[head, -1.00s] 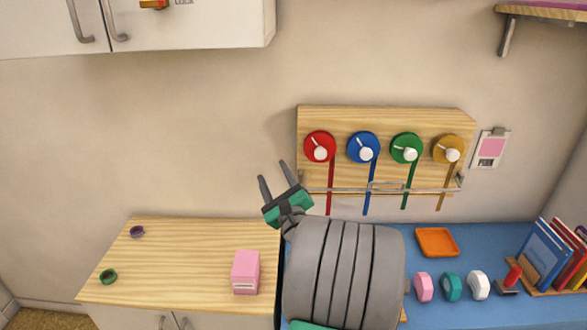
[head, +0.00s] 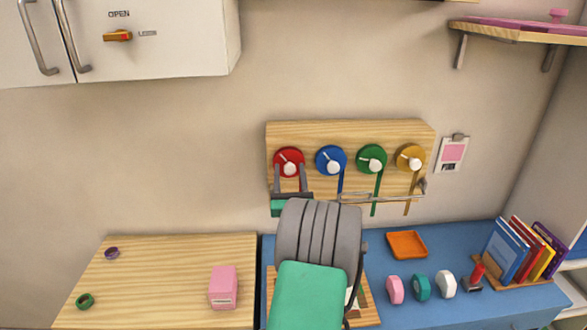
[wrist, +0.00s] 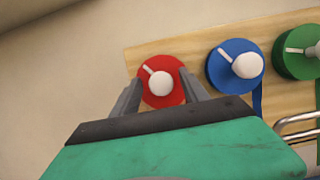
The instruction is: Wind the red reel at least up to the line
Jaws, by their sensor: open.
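The red reel (head: 289,162), a round disc with a white knob (wrist: 160,84) and a short white pointer toward its upper left, is at the left end of a wooden board (head: 347,130) on the wall. My gripper (head: 290,172) is open below and in front of it. In the wrist view the two fingers (wrist: 161,92) stand either side of the red reel's lower half, with the knob between them in the picture. I cannot tell whether they touch. The red ribbon and the line near it are hidden behind my gripper.
Blue (head: 331,160), green (head: 371,159) and yellow (head: 410,157) reels with hanging ribbons sit to the right. A metal rail (head: 385,199) runs across the board's lower part. A blue desk (head: 450,262) below holds an orange tray (head: 407,244) and a pink box (head: 223,288) stands on the wooden top.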

